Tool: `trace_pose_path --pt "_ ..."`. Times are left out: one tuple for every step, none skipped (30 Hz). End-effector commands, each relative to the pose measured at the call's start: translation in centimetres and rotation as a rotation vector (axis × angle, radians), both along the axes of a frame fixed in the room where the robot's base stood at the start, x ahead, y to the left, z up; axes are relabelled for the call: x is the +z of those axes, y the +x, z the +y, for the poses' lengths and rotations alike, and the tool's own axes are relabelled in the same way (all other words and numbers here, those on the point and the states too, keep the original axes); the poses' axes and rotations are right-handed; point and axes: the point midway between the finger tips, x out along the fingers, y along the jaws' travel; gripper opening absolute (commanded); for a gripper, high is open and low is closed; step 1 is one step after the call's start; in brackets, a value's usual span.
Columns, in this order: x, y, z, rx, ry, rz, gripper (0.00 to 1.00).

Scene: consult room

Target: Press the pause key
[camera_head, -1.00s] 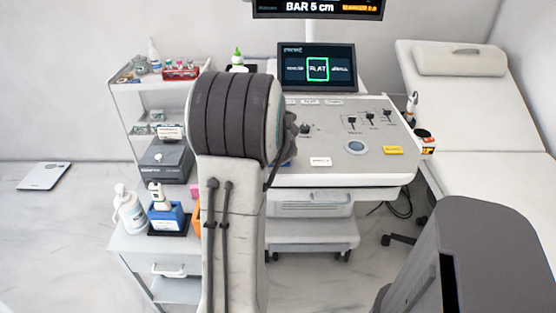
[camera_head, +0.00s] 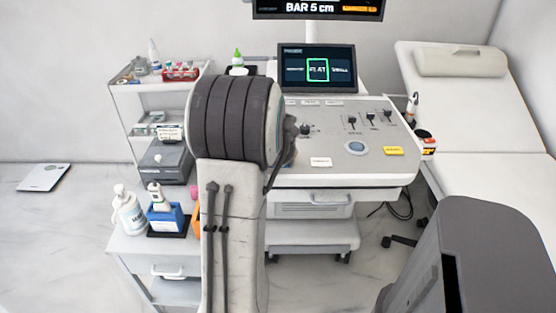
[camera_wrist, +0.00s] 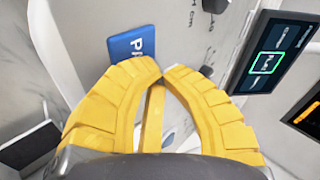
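A blue key with white lettering starting with "P" (camera_wrist: 131,45) is on the pale console panel in the wrist view. The rest of its label is cut off by my gripper. My gripper (camera_wrist: 161,68) has yellow ribbed fingers whose tips meet just below and right of the blue key in the picture. It holds nothing that I can see. I cannot tell whether the tips touch the key or the panel. In the head view my arm hides the gripper and the blue key; the console (camera_head: 385,165) shows to the right of the arm.
The console carries a round blue-grey button (camera_head: 356,148), a yellow key (camera_head: 393,151), a white key (camera_head: 321,162) and several sliders. A screen (camera_head: 317,68) stands behind it. A trolley (camera_head: 118,105) is left, an exam couch (camera_head: 480,130) right.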

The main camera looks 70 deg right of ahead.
Motion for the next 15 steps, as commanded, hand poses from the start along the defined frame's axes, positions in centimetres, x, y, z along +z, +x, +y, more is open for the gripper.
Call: trace_pose_path --pt "-0.1 0.0 0.1 0.0 0.004 0.001 0.0" --pt "-0.1 0.0 0.1 0.0 0.004 0.001 0.0" --pt "0.0 0.0 0.1 0.0 0.004 0.001 0.0" --pt "0.0 0.0 0.1 0.0 0.004 0.001 0.0" --pt "0.1 0.0 0.1 0.0 0.004 0.001 0.0" --pt "0.3 0.0 0.1 0.0 0.003 0.001 0.0" --pt "0.4 0.0 0.1 0.0 0.003 0.001 0.0" --pt "0.5 0.0 0.1 0.0 0.003 0.001 0.0" --pt "0.7 0.0 0.0 0.0 0.003 0.001 0.0" --pt "0.8 0.0 0.1 0.0 0.003 0.001 0.0" --pt "1.0 0.0 0.0 0.0 0.003 0.001 0.0" --pt "1.2 0.0 0.1 0.0 0.003 0.001 0.0" --pt "1.3 0.0 0.0 0.0 0.003 0.001 0.0" --pt "1.4 0.0 0.0 0.0 0.002 0.0 0.0" --pt "1.6 0.0 0.0 0.0 0.002 0.0 0.0"
